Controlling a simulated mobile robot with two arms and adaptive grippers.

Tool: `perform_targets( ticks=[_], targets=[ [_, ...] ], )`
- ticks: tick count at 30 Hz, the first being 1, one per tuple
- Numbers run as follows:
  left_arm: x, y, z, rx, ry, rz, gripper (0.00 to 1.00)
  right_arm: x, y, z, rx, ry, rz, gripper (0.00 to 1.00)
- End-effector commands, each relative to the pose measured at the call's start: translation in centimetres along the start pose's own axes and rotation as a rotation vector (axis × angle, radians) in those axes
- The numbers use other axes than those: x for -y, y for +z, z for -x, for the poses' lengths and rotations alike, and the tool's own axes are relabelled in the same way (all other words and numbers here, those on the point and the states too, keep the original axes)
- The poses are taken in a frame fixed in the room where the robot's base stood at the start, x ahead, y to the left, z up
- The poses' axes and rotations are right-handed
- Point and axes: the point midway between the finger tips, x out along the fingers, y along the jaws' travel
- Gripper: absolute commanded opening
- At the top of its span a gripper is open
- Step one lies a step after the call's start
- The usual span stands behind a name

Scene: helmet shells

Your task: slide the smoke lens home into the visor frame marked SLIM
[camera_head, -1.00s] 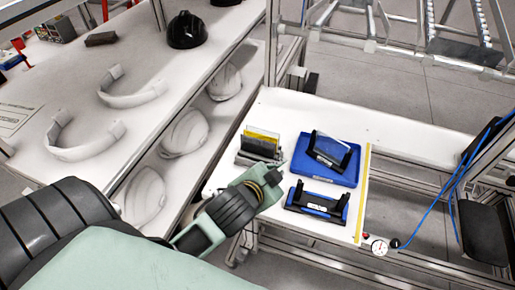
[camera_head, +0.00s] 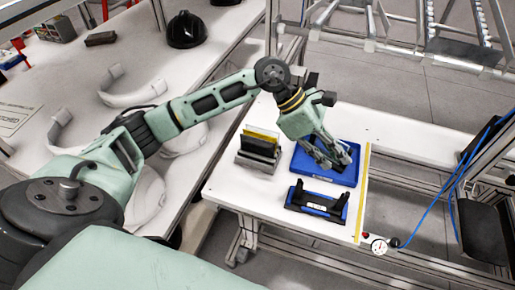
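My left gripper (camera_head: 332,160) reaches down over the blue tray (camera_head: 312,172). Its fingers cover most of the dark visor frame (camera_head: 351,153) on that tray, and the clear-grey lens at that frame is hidden behind them. I cannot tell whether the fingers are open, shut or touching anything. A second dark visor frame (camera_head: 317,207) with a small white label lies in front of the tray, apart from the gripper. The label is too small to read. A grey rack (camera_head: 257,161) left of the tray holds upright dark and yellow lenses (camera_head: 262,134). My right gripper is not in view.
The white bench (camera_head: 235,190) has bare room around the rack and at its right back.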

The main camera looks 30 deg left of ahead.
Motion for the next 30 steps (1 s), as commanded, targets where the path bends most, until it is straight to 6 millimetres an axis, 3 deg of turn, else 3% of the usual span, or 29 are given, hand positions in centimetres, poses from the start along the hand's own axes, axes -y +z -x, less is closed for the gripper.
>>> perform_targets(
  ticks=[1,3,6,9,12,16,30],
  targets=[
    [-1.7,-3.0,2.2,-0.144,0.029,-0.033,0.08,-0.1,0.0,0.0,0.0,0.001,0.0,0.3],
    [-3.3,-6.9,5.5,-0.334,0.049,-0.055,0.08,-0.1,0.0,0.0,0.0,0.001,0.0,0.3],
    [-4.7,-11.1,10.2,-0.546,0.065,-0.05,0.08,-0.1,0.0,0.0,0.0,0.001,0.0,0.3],
    [-5.2,-13.6,13.8,-0.685,0.069,-0.03,0.08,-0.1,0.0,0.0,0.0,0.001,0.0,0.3],
    [-5.3,-14.8,15.7,-0.755,0.068,-0.014,0.08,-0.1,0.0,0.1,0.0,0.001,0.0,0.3],
    [-5.3,-16.0,15.7,-0.78,0.063,-0.007,0.08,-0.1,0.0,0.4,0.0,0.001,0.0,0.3],
    [-5.6,-20.2,11.3,-0.775,0.063,-0.006,0.08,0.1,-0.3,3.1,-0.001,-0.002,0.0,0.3]
  ],
)
